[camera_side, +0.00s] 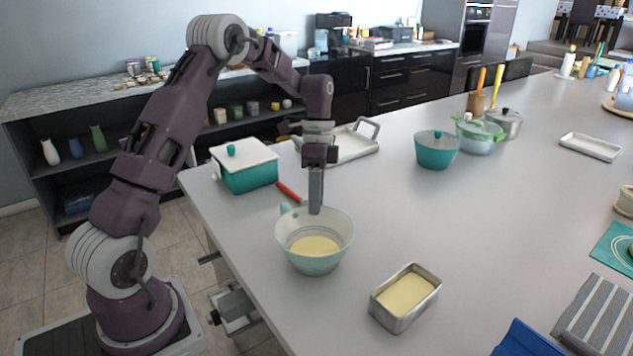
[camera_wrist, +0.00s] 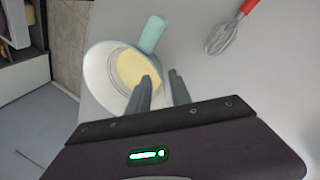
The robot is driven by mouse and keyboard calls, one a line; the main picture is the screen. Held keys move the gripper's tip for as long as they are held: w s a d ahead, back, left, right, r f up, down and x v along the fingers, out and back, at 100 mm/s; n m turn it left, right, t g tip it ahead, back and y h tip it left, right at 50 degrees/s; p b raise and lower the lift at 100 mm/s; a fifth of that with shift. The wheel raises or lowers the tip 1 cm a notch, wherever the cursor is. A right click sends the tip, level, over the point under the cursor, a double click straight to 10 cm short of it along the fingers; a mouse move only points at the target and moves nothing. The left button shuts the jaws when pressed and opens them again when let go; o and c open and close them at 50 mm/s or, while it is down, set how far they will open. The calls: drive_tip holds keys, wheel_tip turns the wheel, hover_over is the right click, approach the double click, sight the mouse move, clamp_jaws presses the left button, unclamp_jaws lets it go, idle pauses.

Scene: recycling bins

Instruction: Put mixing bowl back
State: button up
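The mixing bowl (camera_side: 289,249) is pale mint outside and white inside, with a mint handle and yellow contents. It sits upright near the table's left edge in the side view. It also shows in the wrist view (camera_wrist: 98,72), its handle pointing to the upper right. My gripper (camera_side: 316,211) points down at the bowl's far rim. In the wrist view my gripper's fingers (camera_wrist: 161,76) are apart, one over the bowl's inside and one beyond its rim. Whether they touch the rim, and how deep they reach, I cannot tell.
A red-handled whisk (camera_side: 288,191) lies behind the bowl. A teal lidded pot (camera_side: 249,177) stands at the back left, beside a white tray (camera_side: 356,147). A metal tin (camera_side: 392,318) with yellow contents is front right. The middle of the table (camera_side: 470,220) is clear.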

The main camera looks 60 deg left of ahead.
drive_tip(key=v, duration=0.6)
drive_tip(key=s+d+r+n+t+y, duration=0.2)
drive_tip(key=s+d+r+n+t, duration=0.15)
drive_tip(key=s+d+r, duration=0.65)
drive_tip(key=s+d+n+t, duration=0.2)
drive_tip(key=s, duration=0.6)
drive_tip(key=s+d+n+t, duration=0.2)
drive_tip(key=s+d+n, duration=0.1)
drive_tip(key=s, duration=0.4)
drive_tip(key=shift+s+d+y, duration=0.25)
drive_tip(key=shift+s+y, duration=0.1)
drive_tip(key=shift+y, duration=0.05)
drive_tip(key=shift+f+n+t, duration=0.15)
drive_tip(key=shift+n+t, duration=0.1)
